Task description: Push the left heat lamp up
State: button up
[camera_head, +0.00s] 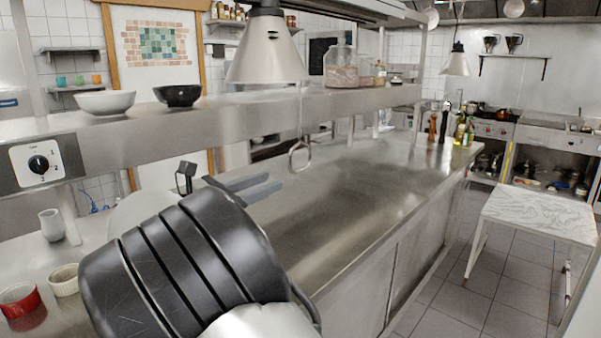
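The left heat lamp (267,52) is a pale metal cone hanging above the steel shelf, at the upper middle of the picture. A thin rod with a metal ring handle (300,155) at its lower end hangs below the lamp's right side, in front of the shelf. My gripper (262,187) is open and empty, with its two grey fingers pointing right. In the picture it is left of the ring and a little lower, apart from it. My dark wrist hides part of the counter. A second, smaller heat lamp (457,62) hangs farther right.
The steel shelf (225,118) runs above the counter (350,200) and carries a white bowl (105,102), a black bowl (177,95) and glass jars (341,70). A red ramekin (19,300) stands at lower left. The counter's middle is clear.

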aim_at(309, 167)
jog(key=x, duration=1.2)
jog(key=shift+c, duration=0.3)
grip_shut()
